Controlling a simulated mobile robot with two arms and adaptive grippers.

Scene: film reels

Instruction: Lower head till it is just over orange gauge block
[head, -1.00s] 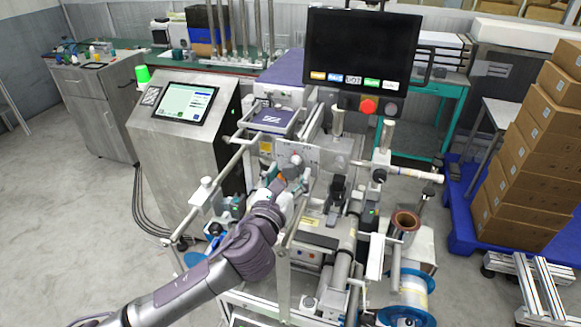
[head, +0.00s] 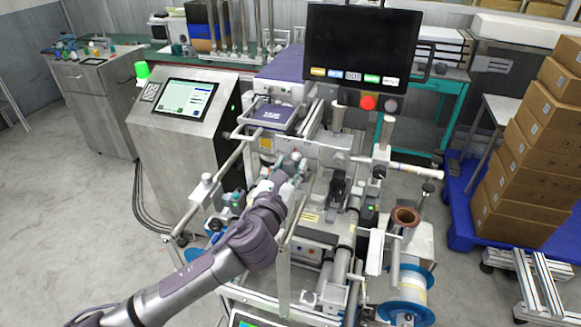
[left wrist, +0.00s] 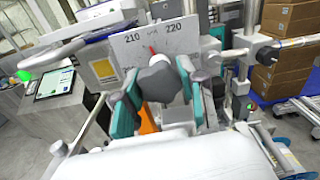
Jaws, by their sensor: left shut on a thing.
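In the left wrist view a dark grey rounded knob (left wrist: 160,82) sits in front of a pale scale plate (left wrist: 132,44) marked 210 and 220. A red pointer (left wrist: 152,52) shows just above the knob. My left gripper (left wrist: 158,90) is shut on the knob, with a teal-padded finger on each side. The orange gauge block (left wrist: 147,119) shows partly below the knob, between the fingers. The gap between the block and the head cannot be judged. In the head view my left gripper (head: 292,168) covers the knob and the block. My right gripper is in neither view.
A grey console with a screen (head: 187,100) stands left of the machine. A black monitor (head: 361,47) hangs above it. Rails (head: 393,168) and a reel (head: 409,285) are at the machine's right. Stacked cartons (head: 534,150) stand at far right. Floor at left is clear.

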